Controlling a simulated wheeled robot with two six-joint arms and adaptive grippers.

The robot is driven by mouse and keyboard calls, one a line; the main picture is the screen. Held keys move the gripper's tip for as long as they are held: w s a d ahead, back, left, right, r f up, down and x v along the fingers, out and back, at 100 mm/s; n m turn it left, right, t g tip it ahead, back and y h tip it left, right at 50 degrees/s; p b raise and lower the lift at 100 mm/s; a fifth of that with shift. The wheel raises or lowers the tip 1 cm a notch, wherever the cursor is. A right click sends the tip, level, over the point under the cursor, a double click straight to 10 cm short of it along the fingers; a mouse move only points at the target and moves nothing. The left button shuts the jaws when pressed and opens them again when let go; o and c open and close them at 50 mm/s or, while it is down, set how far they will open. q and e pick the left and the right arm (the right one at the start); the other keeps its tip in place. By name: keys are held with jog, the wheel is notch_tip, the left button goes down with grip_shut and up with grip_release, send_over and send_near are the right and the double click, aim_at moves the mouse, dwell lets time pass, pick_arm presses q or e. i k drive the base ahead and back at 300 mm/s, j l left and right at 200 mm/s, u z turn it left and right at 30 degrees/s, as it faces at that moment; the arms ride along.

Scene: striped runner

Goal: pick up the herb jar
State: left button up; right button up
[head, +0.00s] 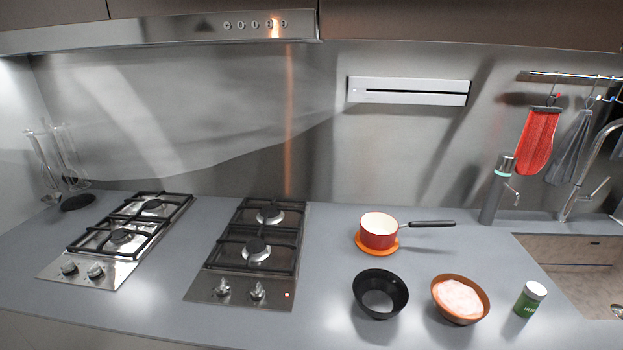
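The herb jar (530,299) is a small green jar with a white lid and pale lettering on its side. It stands upright near the front right of the grey counter, to the right of a brown bowl and apart from it. Its top and front are unobstructed. Neither of my grippers shows in the head view, so their state is hidden.
Left of the jar stand a brown bowl (460,299) with pale pink contents and a black bowl (380,293). A red saucepan (378,231) sits behind on an orange trivet (390,250). A sink (575,262) lies right. Two gas hobs occupy the left.

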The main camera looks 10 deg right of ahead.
aim_at(532, 293)
jog(key=z, duration=1.8)
